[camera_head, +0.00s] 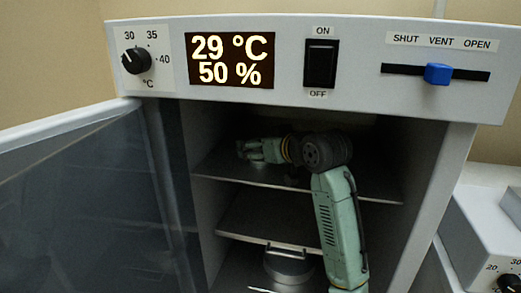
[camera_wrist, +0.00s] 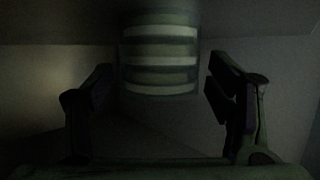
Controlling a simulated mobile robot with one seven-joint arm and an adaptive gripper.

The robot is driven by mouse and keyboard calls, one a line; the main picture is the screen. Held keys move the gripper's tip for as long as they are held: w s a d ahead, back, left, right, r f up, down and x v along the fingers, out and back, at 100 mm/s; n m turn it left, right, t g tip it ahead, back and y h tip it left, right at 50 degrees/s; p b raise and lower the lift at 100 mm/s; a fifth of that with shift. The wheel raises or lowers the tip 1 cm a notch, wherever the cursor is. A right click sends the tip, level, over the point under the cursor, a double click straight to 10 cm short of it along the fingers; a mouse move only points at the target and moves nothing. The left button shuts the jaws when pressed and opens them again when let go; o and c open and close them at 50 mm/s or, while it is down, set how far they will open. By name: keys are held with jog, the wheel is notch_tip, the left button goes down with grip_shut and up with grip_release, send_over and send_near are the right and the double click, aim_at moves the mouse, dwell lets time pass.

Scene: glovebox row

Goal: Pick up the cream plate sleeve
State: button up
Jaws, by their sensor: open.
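In the wrist view a banded upright cylinder (camera_wrist: 160,62), pale and dark stripes, stands beyond and between my fingers. It looks like the plate sleeve, but the light is too dim to confirm its cream colour. My gripper (camera_wrist: 158,88) is open, with one finger on each side of the picture and a gap between each finger and the cylinder. In the head view my gripper (camera_head: 256,151) is inside the cabinet, above the upper shelf at the left. The sleeve cannot be made out in that view.
The cabinet's upper shelf (camera_head: 222,170) and lower shelf (camera_head: 240,230) have close side walls. A round metal lidded vessel (camera_head: 288,266) stands below. The glass door (camera_head: 85,200) is open at left. The control panel (camera_head: 290,60) overhangs the opening. Another unit (camera_head: 490,235) stands at right.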

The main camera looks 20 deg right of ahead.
jog(key=shift+c, duration=0.2)
jog(key=c, duration=1.2)
jog(key=shift+c, duration=0.6)
jog(key=shift+r, duration=0.2)
